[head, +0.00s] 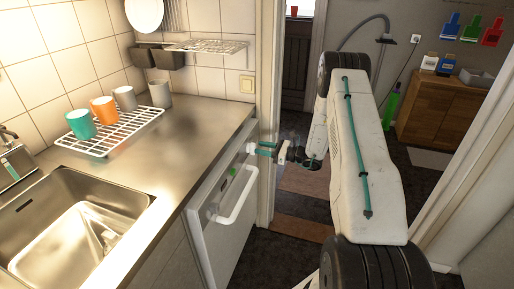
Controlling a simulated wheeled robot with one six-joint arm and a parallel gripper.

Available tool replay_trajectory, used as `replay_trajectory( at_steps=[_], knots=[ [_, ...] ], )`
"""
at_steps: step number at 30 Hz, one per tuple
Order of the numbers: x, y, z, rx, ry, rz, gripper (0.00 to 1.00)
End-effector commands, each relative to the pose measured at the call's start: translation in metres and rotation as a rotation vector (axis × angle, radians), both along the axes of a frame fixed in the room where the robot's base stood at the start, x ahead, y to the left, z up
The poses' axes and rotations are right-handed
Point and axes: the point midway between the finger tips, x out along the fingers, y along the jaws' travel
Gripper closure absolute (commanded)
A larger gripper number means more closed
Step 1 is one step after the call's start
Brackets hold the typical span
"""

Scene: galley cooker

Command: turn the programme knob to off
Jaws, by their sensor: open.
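The white appliance (222,215) under the counter has a light front panel along its top edge and a long white bar handle (238,197). A small green mark (233,172) shows on the panel. A small pale round shape, likely the programme knob (250,148), sits at the panel's far end. My gripper (265,149) has teal fingers and is open. It is close to this shape, on its right side. The picture is too small to tell whether the fingers touch it. The knob's pointer and markings cannot be made out.
The steel counter (185,135) carries a wire rack (110,130) with several cups and a sink (75,230) at the front left. A door frame (267,110) stands right behind the panel's far end. The floor beside the appliance (262,262) is clear.

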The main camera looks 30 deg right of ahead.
Motion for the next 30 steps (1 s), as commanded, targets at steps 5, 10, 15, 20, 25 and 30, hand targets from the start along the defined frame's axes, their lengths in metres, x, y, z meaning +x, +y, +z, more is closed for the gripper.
replay_trajectory(
  at_steps=[5, 10, 15, 20, 25, 30],
  knots=[
    [0.018, 0.015, 0.0, -0.001, -0.001, 0.004, 0.59],
    [0.024, 0.019, 0.0, 0.0, 0.0, 0.002, 0.59],
    [0.024, 0.02, 0.0, 0.0, 0.0, 0.002, 0.59],
    [0.024, 0.019, 0.0, 0.0, 0.0, 0.001, 0.92],
    [0.023, 0.017, 0.0, -0.002, -0.001, 0.0, 0.92],
    [0.023, 0.017, 0.0, -0.024, -0.017, -0.002, 0.92]
  ],
)
